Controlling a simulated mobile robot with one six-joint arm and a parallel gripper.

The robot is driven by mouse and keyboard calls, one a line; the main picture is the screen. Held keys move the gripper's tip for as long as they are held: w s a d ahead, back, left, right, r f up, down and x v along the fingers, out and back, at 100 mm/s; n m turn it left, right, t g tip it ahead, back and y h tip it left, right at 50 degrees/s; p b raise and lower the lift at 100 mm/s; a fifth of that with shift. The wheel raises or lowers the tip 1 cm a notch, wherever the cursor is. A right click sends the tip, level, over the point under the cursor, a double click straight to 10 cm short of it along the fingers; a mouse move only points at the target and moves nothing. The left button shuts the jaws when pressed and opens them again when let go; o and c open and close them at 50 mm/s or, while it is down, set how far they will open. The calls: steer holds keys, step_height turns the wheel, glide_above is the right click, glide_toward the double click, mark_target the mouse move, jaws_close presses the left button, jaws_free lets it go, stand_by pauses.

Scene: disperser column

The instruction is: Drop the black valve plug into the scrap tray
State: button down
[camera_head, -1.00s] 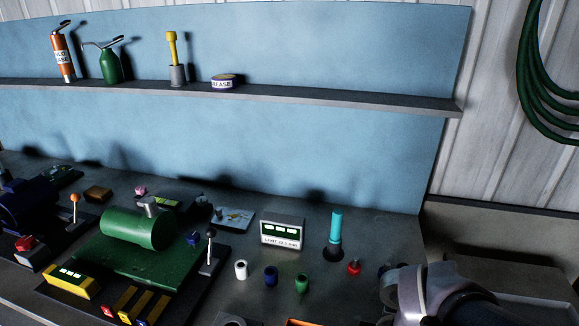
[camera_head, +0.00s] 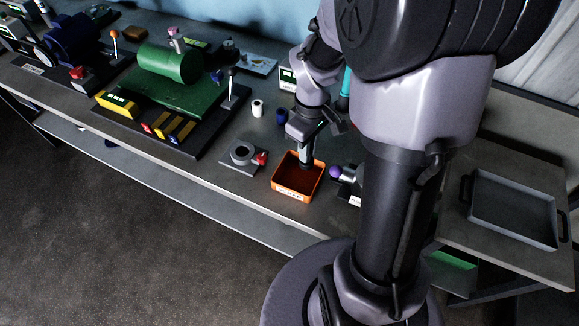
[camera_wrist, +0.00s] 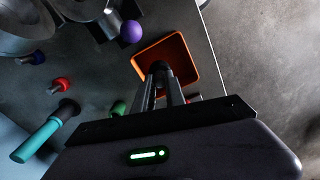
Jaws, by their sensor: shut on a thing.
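The orange tray (camera_head: 298,188), likely the scrap tray though its front label is too small to read, sits near the bench's front edge. My gripper (camera_head: 306,160) points down over it. In the wrist view, the gripper (camera_wrist: 166,82) is shut on a small dark object, which I take for the black valve plug (camera_wrist: 162,68). The plug appears over the tray's (camera_wrist: 183,44) opening, near one wall. Its height above the tray floor is hard to tell. In the head view the plug is hardly distinguishable from the dark fingers.
A ring-shaped fixture (camera_head: 243,153) stands left of the tray. A purple ball (camera_head: 336,171) on a device is close at its right. White (camera_head: 257,108) and blue (camera_head: 281,116) plugs stand behind. A teal-handled tool (camera_wrist: 40,139) is nearby. A grey tray (camera_head: 513,210) lies far right.

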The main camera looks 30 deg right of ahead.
step_height(320, 180, down, 5)
steer(key=b, duration=0.4)
steer(key=shift+f, duration=0.1)
steer(key=c, duration=1.3)
jaws_free()
step_height(320, 180, up, 18)
steer(key=p, duration=0.7)
steer(key=shift+f, duration=0.15)
steer(key=s+a+m+t+b, duration=0.2)
steer(key=s+a+m+b, duration=0.1)
steer(key=a, duration=0.2)
steer(key=s+a+f+m+t+y+b, duration=0.1)
steer(key=s+a+m+t+b, duration=0.1)
steer(key=s+a+m+b, duration=0.1)
steer(key=s+a+f+m+t+y+b, duration=0.1)
steer(key=s+a+m+b, duration=0.2)
steer(key=s+a, duration=0.2)
steer(key=shift+s+a+f+t+b, duration=0.1)
steer(key=shift+a+f+t+b, duration=0.1)
steer(key=shift+a, duration=0.25)
steer(key=shift+s+a+f+t+b, duration=0.1)
steer(key=shift+a+t+b, duration=0.1)
steer(key=shift+a, duration=0.2)
